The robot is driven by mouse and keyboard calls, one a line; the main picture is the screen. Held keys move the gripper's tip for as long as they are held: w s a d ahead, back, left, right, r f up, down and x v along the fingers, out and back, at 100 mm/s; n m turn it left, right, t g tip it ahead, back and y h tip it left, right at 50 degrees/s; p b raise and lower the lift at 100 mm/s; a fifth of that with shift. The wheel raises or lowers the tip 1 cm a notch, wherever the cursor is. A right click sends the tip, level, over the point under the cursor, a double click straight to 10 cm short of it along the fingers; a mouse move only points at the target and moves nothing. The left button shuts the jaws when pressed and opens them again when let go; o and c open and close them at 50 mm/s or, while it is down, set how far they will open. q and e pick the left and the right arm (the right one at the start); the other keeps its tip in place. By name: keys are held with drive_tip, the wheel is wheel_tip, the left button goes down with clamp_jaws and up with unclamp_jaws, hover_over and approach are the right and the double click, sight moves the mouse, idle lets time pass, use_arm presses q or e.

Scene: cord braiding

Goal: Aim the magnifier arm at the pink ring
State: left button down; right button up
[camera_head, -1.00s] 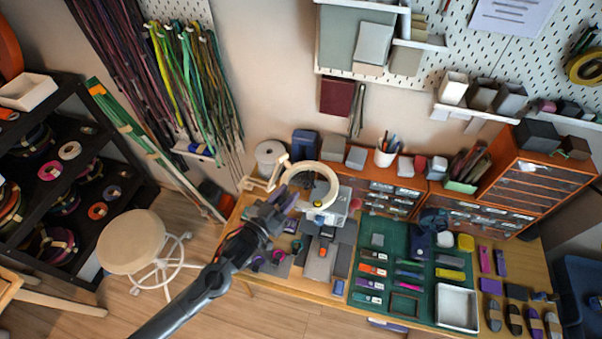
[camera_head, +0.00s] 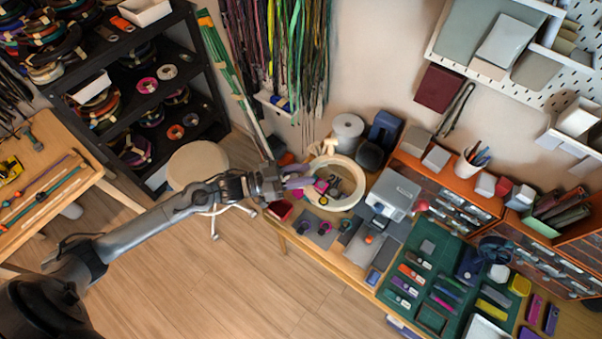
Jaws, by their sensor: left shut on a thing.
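The magnifier (camera_head: 361,188) is a cream ring-shaped head with a lens, over the left end of the workbench. Pink and dark shapes show through its lens. My left gripper (camera_head: 286,184) is at the left side of the magnifier head and is shut, apparently on its rim or a grip there; the fingers blur into that edge. A small pink ring (camera_head: 325,228) lies on a grey mat just below the magnifier head in the picture, with a purple ring (camera_head: 303,228) to its left. I cannot tell if the lens is lined up with the pink ring. My right gripper is not in view.
A grey machine (camera_head: 394,194) stands right of the magnifier. A white spool (camera_head: 347,130) stands behind it. A green cutting mat (camera_head: 450,262) with tools covers the bench farther right. A stool (camera_head: 197,163) and a black shelf (camera_head: 140,95) are at left.

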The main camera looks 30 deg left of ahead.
use_arm(q)
drive_tip(key=c, duration=1)
unclamp_jaws()
drive_tip(key=shift+o, duration=0.2)
drive_tip(key=b+v, duration=0.1)
drive_tip(key=v, duration=0.9)
drive_tip(key=shift+s+a+b, duration=0.2)
drive_tip(key=shift+s+b, duration=0.05)
drive_tip(key=shift+b, duration=0.1)
drive_tip(key=shift+r, duration=0.1)
